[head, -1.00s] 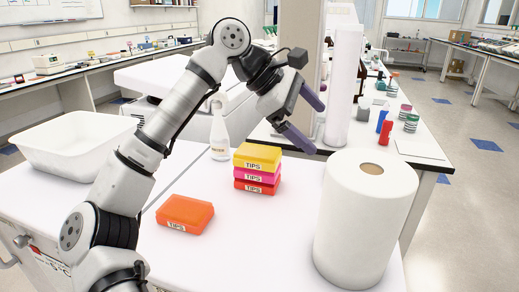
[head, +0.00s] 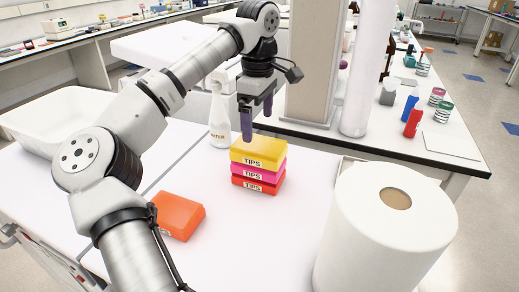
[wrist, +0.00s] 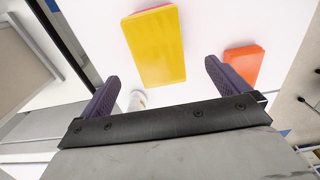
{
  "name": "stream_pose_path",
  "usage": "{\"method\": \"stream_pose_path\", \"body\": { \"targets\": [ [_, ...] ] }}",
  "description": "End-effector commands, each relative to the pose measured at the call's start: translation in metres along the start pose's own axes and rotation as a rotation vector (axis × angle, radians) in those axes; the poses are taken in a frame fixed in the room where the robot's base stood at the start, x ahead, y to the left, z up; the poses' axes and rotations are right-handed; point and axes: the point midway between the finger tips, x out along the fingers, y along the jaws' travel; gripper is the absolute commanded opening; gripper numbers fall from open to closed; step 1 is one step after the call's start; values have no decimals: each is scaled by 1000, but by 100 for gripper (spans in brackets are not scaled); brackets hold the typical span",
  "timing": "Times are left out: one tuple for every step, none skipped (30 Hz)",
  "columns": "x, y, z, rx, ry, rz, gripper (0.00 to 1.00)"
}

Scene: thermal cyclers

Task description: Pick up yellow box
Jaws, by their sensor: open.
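The yellow box (head: 258,151), labelled TIPS, lies on top of a stack on the white table, above a pink box (head: 258,170) and a red box (head: 258,184). My gripper (head: 256,132) points down just above and at the back of the yellow box in the head view. In the wrist view the yellow box (wrist: 156,46) lies ahead of the gap between my purple fingers (wrist: 158,84), which are spread apart and empty. The boxes under it are mostly hidden there.
An orange TIPS box (head: 178,215) lies left of the stack; it also shows in the wrist view (wrist: 242,66). A white bottle (head: 219,120) stands behind the stack. A large paper roll (head: 385,235) stands at right, and a white tub (head: 45,120) at left.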

Motion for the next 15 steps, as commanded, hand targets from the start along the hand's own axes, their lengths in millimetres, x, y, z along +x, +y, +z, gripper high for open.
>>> {"method": "stream_pose_path", "body": {
  "targets": [
    [9, 0, 0, 0, -1, -2, 100],
    [14, 0, 0, 0, -1, -2, 100],
    [18, 0, 0, -1, -2, -1, 100],
    [21, 0, 0, 0, -2, -1, 100],
    [24, 0, 0, 0, -2, 0, 100],
    [26, 0, 0, 0, -1, 1, 100],
    [27, 0, 0, 0, -1, 1, 100],
    [29, 0, 0, 0, -1, 1, 100],
    [32, 0, 0, -1, -1, 0, 100],
    [34, 1, 0, -1, -1, 0, 100],
    [38, 1, 0, 0, -2, -1, 100],
    [44, 1, 0, 1, -3, -2, 100],
    [48, 1, 0, 1, -3, -1, 100],
    [53, 2, 0, 1, -4, -1, 100],
    [59, 2, 0, 1, -3, -1, 100]
  ]
}}
